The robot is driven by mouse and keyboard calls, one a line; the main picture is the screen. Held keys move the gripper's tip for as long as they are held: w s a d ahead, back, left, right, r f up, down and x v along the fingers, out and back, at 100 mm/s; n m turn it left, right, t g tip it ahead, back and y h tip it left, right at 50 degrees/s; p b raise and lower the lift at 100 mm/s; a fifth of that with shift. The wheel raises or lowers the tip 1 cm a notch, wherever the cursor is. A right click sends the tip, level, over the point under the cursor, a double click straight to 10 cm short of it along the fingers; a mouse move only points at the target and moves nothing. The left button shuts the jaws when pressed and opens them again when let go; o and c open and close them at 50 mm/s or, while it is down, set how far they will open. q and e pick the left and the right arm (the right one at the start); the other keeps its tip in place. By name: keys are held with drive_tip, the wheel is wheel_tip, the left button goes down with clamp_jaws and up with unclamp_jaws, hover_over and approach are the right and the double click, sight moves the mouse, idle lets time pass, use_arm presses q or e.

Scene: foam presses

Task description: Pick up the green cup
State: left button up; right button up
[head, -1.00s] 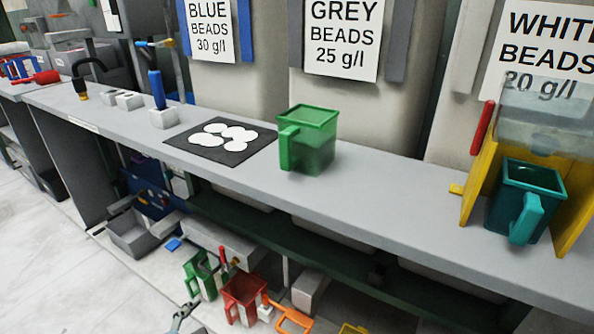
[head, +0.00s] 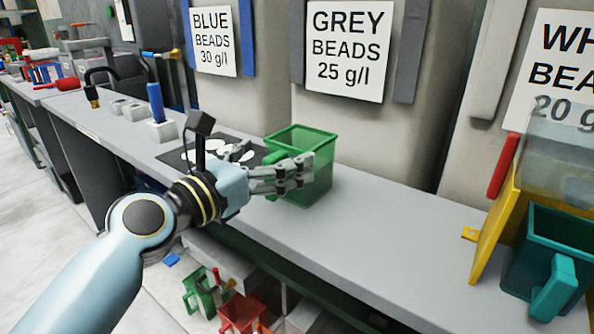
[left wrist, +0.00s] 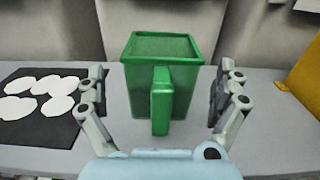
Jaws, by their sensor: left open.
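The green cup (head: 318,180) stands upright on the grey bench top, a square see-through measuring cup. My left gripper (head: 272,166) is in front of it in the head view and hides its handle and part of its near side. In the left wrist view the green cup (left wrist: 178,80) stands ahead between the two open fingers of my left gripper (left wrist: 160,96), its handle facing me. Gaps show between the cup and both fingers. My right gripper is in no view.
A black mat (head: 186,155) with white discs lies left of the cup. A yellow stand (head: 495,225) with a teal cup (head: 545,262) is at the right. Large bead bins (head: 350,130) rise behind. The bench (head: 400,220) between cup and stand is clear. More cups sit below.

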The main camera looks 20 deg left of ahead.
use_arm(q)
drive_tip(key=x, duration=0.4)
drive_tip(key=shift+w+d+f+b, duration=0.15)
drive_tip(key=shift+f+b, duration=0.05)
drive_tip(key=shift+b, duration=0.1)
drive_tip(key=c, duration=1)
